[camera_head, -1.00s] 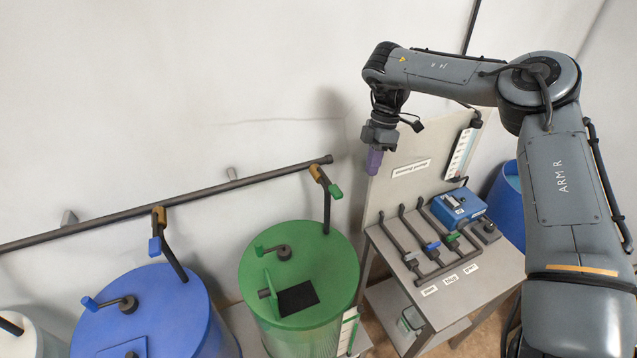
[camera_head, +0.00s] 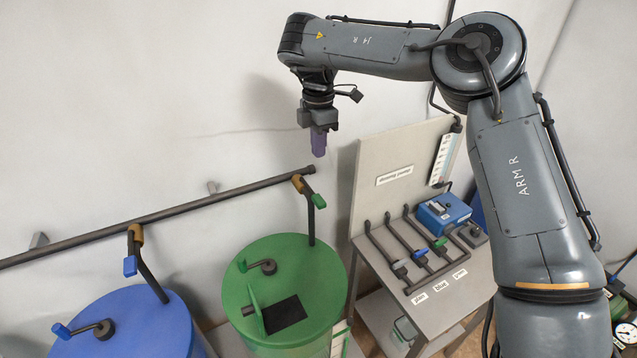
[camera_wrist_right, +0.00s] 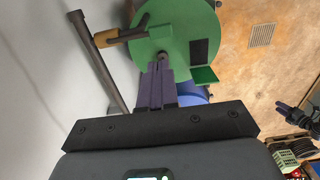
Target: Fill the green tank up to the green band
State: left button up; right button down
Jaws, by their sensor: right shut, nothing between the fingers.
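The green tank (camera_head: 228,312) stands in the lower middle of the head view. Its lid carries a green-handled valve (camera_head: 263,266) and a dark hatch (camera_head: 284,314) with a raised green flap (camera_head: 256,312). A feed pipe with a tan collar (camera_head: 298,184) and a green handle (camera_head: 318,201) rises beside the lid. The green band and level are not visible. My right gripper (camera_head: 319,152) is shut and empty, above the green handle in the picture; its purple fingers (camera_wrist_right: 158,75) point toward the lid (camera_wrist_right: 178,20) in the wrist view. My left gripper (camera_wrist_right: 284,108) seems to show small at the right edge there.
A dark wall pipe (camera_head: 180,212) runs behind the tanks. A blue tank (camera_head: 125,320) stands to the left. A bench (camera_head: 455,300) on the right holds several small valves, a blue box (camera_head: 443,212) and an upright panel (camera_head: 385,160).

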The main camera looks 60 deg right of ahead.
aim_at(319, 199)
pick_arm(q)
notch_tip(319, 199, up, 2)
jog(key=shift+r+p, duration=0.15)
jog(key=shift+p, duration=1)
pick_arm(e)
notch_tip(319, 199, down, 14)
jog(key=shift+r, duration=0.1)
